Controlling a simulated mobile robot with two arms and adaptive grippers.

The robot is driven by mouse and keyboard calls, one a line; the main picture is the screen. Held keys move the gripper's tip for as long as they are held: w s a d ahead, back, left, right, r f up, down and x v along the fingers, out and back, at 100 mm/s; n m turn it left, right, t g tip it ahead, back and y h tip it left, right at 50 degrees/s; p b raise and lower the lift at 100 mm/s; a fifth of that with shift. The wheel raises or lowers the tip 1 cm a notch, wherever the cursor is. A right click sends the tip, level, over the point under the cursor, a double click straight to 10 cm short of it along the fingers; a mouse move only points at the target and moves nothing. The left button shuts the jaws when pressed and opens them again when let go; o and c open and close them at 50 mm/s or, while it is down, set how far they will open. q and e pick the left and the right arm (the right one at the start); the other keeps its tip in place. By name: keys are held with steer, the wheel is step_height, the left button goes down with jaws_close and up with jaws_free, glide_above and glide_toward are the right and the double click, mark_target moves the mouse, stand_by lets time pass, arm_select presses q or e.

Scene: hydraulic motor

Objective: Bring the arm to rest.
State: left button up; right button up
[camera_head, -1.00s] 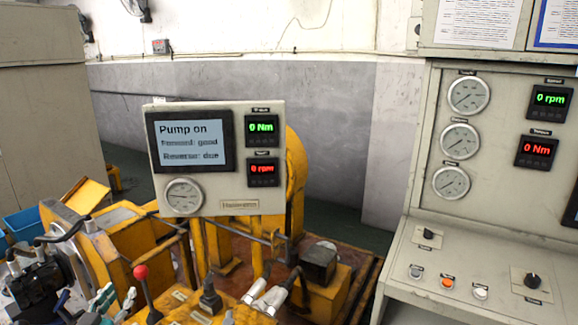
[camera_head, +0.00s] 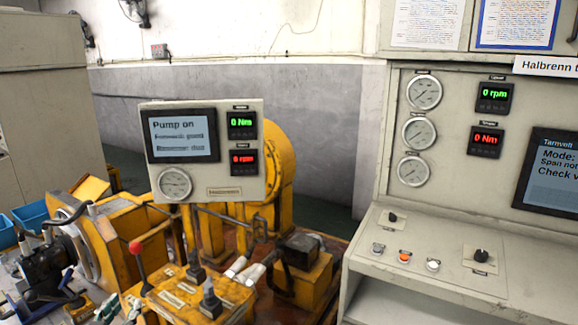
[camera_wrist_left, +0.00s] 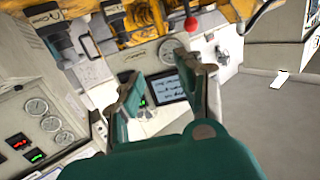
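My left gripper (camera_head: 121,309) is at the bottom edge of the head view, left of centre, with only its teal fingertips showing. It is low, in front of the yellow test stand, near the lever with the red knob (camera_head: 135,247). In the left wrist view my left gripper (camera_wrist_left: 168,95) has its two teal fingers spread, with nothing held between them. The pump display panel (camera_head: 208,150) shows beyond the fingers. My right gripper is not in view.
A black motor unit (camera_head: 45,265) is at the left, with blue bins (camera_head: 32,216) behind it. Black levers (camera_head: 209,300) rise from the yellow control block. A grey console (camera_head: 425,262) with knobs and buttons stands at the right.

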arm_select(q)
steer(key=s+d+f+g, duration=0.6)
steer(key=s+d+f, duration=0.2)
steer(key=s+f, duration=0.4)
steer(key=s+d+f+m+g+h, duration=0.15)
steer(key=s+d+g, duration=0.25)
steer(key=s, duration=0.6)
steer(key=s+d+f+m+g, duration=0.15)
steer(key=s+d+g, duration=0.25)
steer(key=s, duration=0.6)
step_height(320, 180, down, 31)
steer(key=b, duration=0.5)
steer(key=s+a+f+g+b, duration=0.1)
steer(key=s+f+b, duration=0.1)
steer(key=s+f, duration=0.6)
steer(key=s+a+f+g+b, duration=0.1)
steer(key=s+f+b, duration=0.2)
steer(key=s+f, duration=0.6)
step_height(320, 180, down, 5)
steer(key=shift+s+a, duration=0.25)
steer(key=shift+a, duration=0.15)
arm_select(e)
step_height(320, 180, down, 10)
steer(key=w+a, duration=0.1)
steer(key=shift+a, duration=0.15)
